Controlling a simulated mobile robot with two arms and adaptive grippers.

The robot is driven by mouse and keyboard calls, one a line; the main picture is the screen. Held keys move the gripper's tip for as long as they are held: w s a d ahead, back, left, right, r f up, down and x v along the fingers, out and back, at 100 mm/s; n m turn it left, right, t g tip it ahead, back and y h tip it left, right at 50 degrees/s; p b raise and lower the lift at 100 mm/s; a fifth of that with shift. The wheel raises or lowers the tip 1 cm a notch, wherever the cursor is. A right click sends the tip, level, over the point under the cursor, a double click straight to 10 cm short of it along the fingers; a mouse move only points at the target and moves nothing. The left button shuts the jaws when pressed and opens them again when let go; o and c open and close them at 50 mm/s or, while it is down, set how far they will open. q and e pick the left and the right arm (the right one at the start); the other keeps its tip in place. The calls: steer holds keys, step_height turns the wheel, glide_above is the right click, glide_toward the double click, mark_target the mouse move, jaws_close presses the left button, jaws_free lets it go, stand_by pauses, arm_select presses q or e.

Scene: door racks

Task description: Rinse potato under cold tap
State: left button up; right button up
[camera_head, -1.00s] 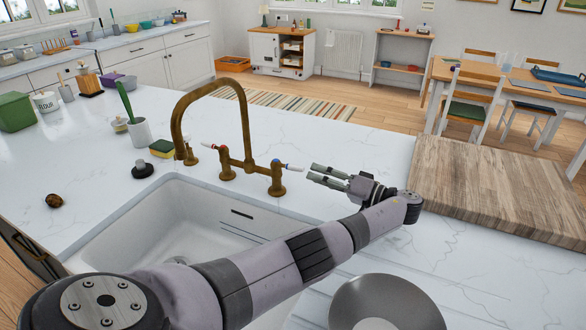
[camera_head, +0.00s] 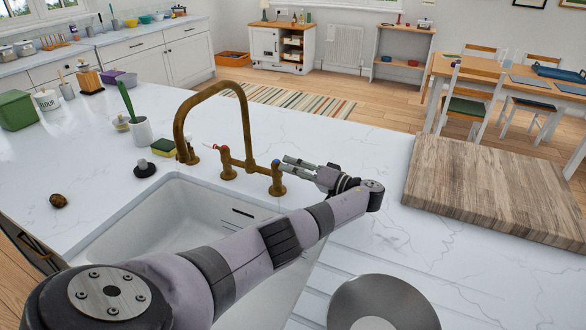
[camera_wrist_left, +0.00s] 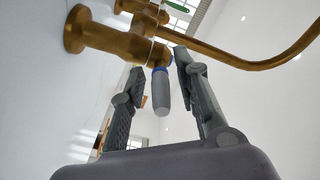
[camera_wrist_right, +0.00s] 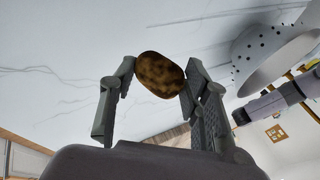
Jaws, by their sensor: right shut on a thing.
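The brass tap (camera_head: 245,125) arches over the white sink (camera_head: 180,215). Its red-marked handle (camera_head: 213,147) points left. My left gripper (camera_head: 286,163) is at the right-hand valve; in the left wrist view, its open fingers stand on either side of the grey, blue-ringed handle (camera_wrist_left: 161,92), with gaps visible. My right gripper (camera_wrist_right: 157,77) is shut on a brown mottled potato (camera_wrist_right: 161,75), held between its fingertips in the right wrist view. The right gripper is outside the head view. A separate small brown lump (camera_head: 58,201) lies on the counter left of the sink.
A wooden board (camera_head: 500,190) lies right of the sink. A grey round dish (camera_head: 383,302) is at the front. A black stopper (camera_head: 145,169), sponge (camera_head: 163,147) and brush pot (camera_head: 141,131) stand behind the sink. A perforated colander (camera_wrist_right: 265,62) shows in the right wrist view.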

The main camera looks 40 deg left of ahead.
arm_select(q)
jaws_close()
stand_by(0.6)
